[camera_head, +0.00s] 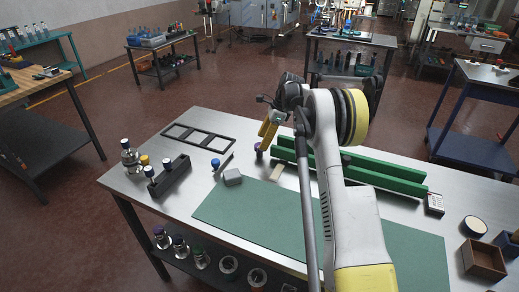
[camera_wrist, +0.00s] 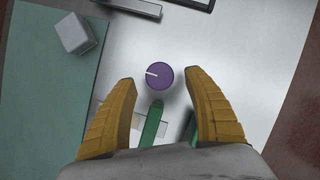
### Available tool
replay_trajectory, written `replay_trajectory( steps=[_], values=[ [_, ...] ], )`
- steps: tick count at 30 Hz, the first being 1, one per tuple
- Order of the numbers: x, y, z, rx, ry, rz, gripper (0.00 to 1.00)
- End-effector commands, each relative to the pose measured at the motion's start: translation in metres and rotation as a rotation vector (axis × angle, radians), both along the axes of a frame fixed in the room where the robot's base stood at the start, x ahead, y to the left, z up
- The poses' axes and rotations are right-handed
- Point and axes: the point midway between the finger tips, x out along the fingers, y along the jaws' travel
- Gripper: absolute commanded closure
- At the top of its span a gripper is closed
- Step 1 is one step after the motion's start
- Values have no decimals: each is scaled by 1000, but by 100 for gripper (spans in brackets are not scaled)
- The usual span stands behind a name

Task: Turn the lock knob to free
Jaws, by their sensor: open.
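A round purple knob (camera_wrist: 162,82) with a white pointer line shows in the wrist view, its line pointing left. What seems to be the same knob (camera_head: 259,154) shows small on the steel bench in the head view, below my gripper. My gripper (camera_wrist: 160,74) is open, with its two ribbed yellow fingers either side of the knob in the picture and a gap on each side. Its yellow fingers also show in the head view (camera_head: 266,136). I cannot tell how far above the knob the fingertips are. No lock or free marking is readable.
Long green rails (camera_head: 385,178) stand close right of the knob. A grey block (camera_head: 233,177) and a blue-topped piece (camera_head: 215,163) lie to its left. A green mat (camera_head: 255,215) covers the bench front. A black frame (camera_head: 198,138) lies behind left.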

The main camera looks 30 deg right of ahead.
Motion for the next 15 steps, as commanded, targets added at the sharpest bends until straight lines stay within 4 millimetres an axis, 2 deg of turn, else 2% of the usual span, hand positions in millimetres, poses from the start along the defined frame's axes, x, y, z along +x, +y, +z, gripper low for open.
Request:
replay_trajectory(
  steps=[1,6,15],
  values=[
    [2,3,-10,0,0,1,39],
    [4,9,-25,0,-1,2,39],
    [5,11,-28,0,0,1,39]
  ],
)
